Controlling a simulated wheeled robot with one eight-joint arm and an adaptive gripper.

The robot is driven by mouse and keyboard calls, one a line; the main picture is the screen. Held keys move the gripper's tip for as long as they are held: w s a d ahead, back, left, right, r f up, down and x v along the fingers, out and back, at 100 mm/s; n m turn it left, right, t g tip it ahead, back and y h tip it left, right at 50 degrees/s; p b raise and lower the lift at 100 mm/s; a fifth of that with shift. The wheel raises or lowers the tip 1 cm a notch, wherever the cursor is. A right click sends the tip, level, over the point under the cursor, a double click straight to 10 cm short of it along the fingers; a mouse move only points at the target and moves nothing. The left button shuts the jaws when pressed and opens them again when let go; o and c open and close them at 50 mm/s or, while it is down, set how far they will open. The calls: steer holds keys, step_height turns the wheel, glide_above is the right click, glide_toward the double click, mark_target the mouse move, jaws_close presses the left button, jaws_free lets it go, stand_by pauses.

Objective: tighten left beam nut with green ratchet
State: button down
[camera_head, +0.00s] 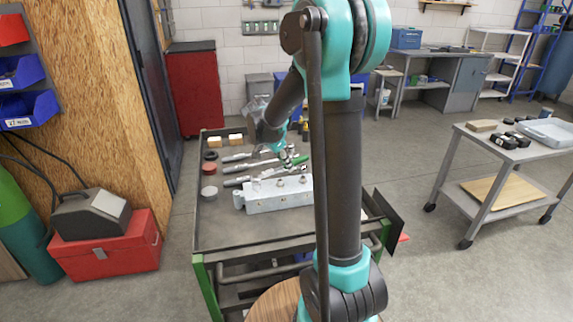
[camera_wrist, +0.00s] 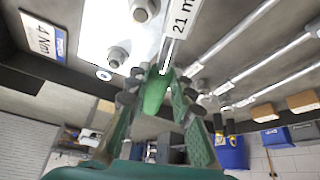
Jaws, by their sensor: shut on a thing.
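The green ratchet has a green handle (camera_wrist: 155,92) and a white label reading 21 m, partly cut off. My gripper (camera_wrist: 160,92) is shut on this handle in the wrist view. In the head view the green handle (camera_head: 300,159) shows beside my gripper (camera_head: 288,150), above the cart top and behind the beam. The light grey beam (camera_head: 275,200) lies on the cart with several nuts along its top. In the wrist view the beam (camera_wrist: 85,20) shows a nut (camera_wrist: 118,56) close to the gripper. My arm hides part of the beam's right side.
The cart (camera_head: 235,228) also holds several wrenches (camera_head: 237,181), a red round piece (camera_head: 209,168) and wooden blocks (camera_head: 235,138). A side table (camera_head: 500,150) stands right. A red toolbox (camera_head: 115,250) is on the floor left.

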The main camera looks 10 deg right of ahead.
steer(key=shift+w+d+r, duration=0.1)
steer(key=shift+r, duration=0.2)
steer(key=shift+r, duration=0.6)
stand_by(0.8)
steer(key=shift+r, duration=0.2)
steer(key=shift+r, duration=0.35)
stand_by(0.4)
steer(key=shift+r, duration=1.9)
steer(key=c, duration=2)
jaws_free()
jaws_close()
